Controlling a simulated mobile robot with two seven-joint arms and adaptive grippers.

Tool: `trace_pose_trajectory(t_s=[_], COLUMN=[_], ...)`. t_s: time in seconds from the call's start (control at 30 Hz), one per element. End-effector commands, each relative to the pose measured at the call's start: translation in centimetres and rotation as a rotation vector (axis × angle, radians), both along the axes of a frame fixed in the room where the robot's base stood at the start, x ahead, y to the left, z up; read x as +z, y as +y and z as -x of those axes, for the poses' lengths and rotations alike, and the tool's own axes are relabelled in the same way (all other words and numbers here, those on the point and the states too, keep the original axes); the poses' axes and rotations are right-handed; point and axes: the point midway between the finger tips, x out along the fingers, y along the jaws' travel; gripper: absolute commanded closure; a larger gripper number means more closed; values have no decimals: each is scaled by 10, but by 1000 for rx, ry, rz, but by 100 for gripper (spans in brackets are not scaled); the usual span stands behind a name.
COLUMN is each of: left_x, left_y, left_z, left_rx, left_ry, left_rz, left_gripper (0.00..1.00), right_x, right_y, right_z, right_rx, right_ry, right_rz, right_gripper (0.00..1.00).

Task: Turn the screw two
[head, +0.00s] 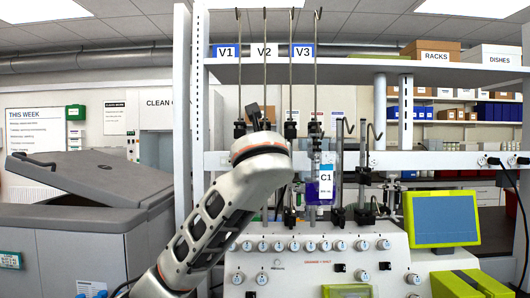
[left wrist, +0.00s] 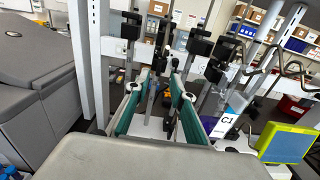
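Labels V1 (head: 226,51), V2 (head: 264,50) and V3 (head: 302,51) mark the upper shelf edge, with thin hooked rods hanging past them. The V2 rod (head: 264,85) runs down behind my left wrist; its lower part and screw two are hidden there in the head view. My left gripper reaches away from the head camera, its fingers mostly hidden. In the left wrist view my left gripper (left wrist: 160,82) has its teal-padded fingers apart, with a gap between them. Black clamps (left wrist: 201,42) on rods stand beyond the fingers. I cannot tell which carries screw two. My right gripper is out of view.
A C1 bag with purple liquid (head: 326,188) hangs right of my left wrist. Below is a white panel (head: 315,262) with several knobs. A green-framed screen (head: 442,219) stands right. A grey lidded bin (head: 85,195) fills the left.

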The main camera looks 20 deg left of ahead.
Motion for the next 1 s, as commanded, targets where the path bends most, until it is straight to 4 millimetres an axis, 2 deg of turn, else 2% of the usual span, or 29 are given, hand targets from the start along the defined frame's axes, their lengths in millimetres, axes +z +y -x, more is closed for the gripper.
trace_pose_trajectory(t_s=[0.27, 0.5, 0.87, 0.97, 1.0], left_x=[1, 1, 0, 0, 0], left_y=[13, 19, 21, 21, 21], left_z=[-37, -65, -71, -71, -71], left_rx=[5, 2, 1, 1, 1], left_ry=[1, 0, -1, -1, -1], left_rz=[-1, 1, 1, 1, 1], left_gripper=[76, 76, 76, 97, 100], right_x=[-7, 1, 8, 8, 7], right_y=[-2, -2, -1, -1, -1], right_z=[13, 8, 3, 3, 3], right_rx=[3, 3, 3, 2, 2], right_ry=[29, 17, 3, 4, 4], right_rz=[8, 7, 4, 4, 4], right_gripper=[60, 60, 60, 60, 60])
